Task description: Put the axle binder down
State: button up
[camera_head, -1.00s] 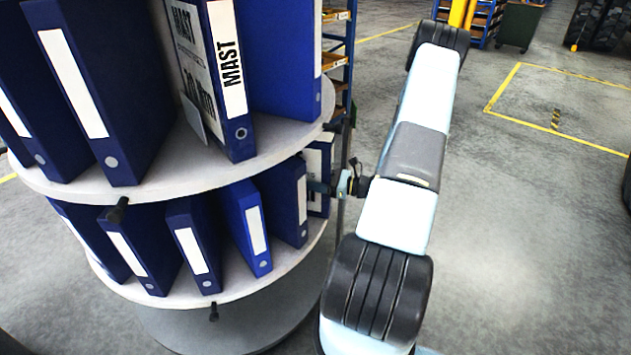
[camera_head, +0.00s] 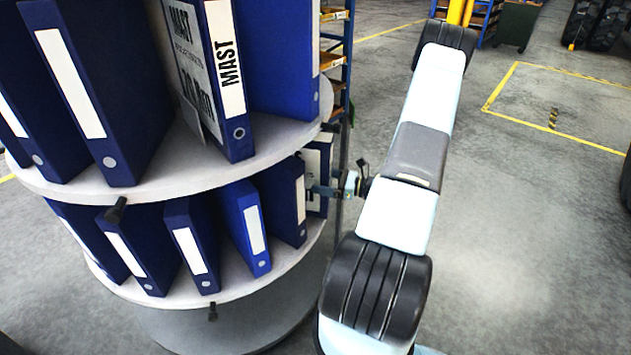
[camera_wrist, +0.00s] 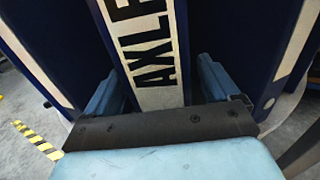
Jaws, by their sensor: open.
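The axle binder (camera_wrist: 150,45) is dark blue with a white spine label reading "AXLE". In the wrist view it stands between the two fingers of my gripper (camera_wrist: 160,88). The fingers are apart, one on each side of the spine, with gaps beside it. In the head view my gripper (camera_head: 330,190) is at the right side of the lower tier (camera_head: 215,293) of a round binder rack. A partly hidden binder with a white printed face (camera_head: 318,160) shows just behind it there. The binder's bottom is hidden in the wrist view.
Other blue binders flank it closely in the wrist view, one on the right (camera_wrist: 262,40). The upper tier (camera_head: 170,170) holds more binders, one marked "MAST" (camera_head: 228,75). Black knobs (camera_head: 115,210) stick out from the tier rims. Open grey floor (camera_head: 520,230) lies to the right.

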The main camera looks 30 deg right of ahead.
jog(key=v, duration=0.9)
jog(key=shift+r, duration=0.15)
